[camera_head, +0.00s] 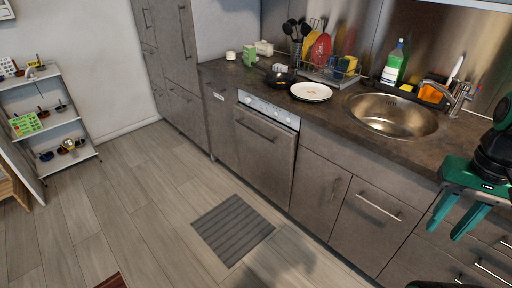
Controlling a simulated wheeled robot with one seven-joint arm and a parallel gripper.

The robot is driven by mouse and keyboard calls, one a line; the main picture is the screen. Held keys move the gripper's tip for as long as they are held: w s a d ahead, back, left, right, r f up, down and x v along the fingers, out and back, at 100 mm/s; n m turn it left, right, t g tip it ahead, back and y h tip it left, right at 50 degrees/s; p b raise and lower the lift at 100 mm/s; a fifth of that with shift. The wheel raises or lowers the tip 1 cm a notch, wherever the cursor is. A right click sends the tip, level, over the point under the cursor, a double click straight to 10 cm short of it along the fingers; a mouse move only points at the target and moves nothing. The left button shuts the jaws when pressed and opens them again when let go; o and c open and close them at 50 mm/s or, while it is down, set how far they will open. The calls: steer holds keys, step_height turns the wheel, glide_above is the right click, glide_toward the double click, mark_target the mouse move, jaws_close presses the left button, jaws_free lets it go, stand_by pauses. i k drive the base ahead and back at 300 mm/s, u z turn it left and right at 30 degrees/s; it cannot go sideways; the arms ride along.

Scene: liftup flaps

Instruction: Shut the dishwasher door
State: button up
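The dishwasher (265,155) stands under the counter in the middle of the view, with a grey door, a bar handle near its top and a pale control panel (268,108) above.
A grey floor mat (232,229) lies before the dishwasher. The counter holds a plate (311,91), a pan (280,79), a dish rack (330,73) and a sink (393,115). A shelf cart (45,121) stands at the left.

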mark_target(268, 148)
steer(key=u, duration=0.55)
steer(key=i, duration=1.7)
steer(key=z, duration=0.35)
